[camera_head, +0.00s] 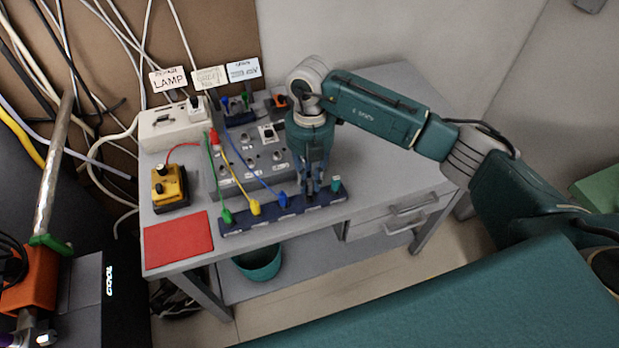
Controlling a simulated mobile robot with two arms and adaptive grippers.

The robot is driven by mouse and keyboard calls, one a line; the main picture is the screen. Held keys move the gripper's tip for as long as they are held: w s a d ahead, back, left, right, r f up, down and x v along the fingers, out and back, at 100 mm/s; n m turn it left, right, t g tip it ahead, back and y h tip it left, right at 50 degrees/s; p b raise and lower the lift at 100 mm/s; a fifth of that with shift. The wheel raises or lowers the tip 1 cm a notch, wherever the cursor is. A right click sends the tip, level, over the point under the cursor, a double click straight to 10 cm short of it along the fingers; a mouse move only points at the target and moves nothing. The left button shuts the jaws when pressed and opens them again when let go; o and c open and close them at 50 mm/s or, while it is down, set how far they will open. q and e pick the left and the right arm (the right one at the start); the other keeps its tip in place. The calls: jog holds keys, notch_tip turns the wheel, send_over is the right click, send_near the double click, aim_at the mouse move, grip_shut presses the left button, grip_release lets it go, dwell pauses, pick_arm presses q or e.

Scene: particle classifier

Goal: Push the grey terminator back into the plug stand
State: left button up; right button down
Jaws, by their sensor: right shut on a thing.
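The plug stand (268,221) is a long dark blue strip along the front edge of the grey table. Green (226,216), yellow (255,208) and blue (283,199) plugs stand in it from the left, and a teal plug (336,184) stands at its right end. My right gripper (310,190) points down over the stand between the blue and teal plugs. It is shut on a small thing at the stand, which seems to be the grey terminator. The fingers mostly hide it, so its depth in the stand cannot be told. My left gripper is not in view.
Behind the stand is a grey panel (236,174) with knobs and red, yellow, green and blue leads. A yellow box (169,187) and red mat (178,241) lie left. The table right of my gripper is clear. A teal bin (258,262) stands below.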

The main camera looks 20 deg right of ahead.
jog(key=shift+f+b, duration=0.75)
jog(key=shift+f, duration=0.45)
jog(key=c, duration=1.6)
grip_release()
jog(key=shift+o, duration=0.2)
jog(key=shift+r, duration=0.1)
notch_tip(320, 180, up, 12)
jog(key=w, duration=0.1)
jog(key=shift+w+d, duration=0.15)
jog(key=shift+d, duration=0.1)
jog(key=shift+a+f, duration=0.1)
jog(key=shift+f, duration=0.1)
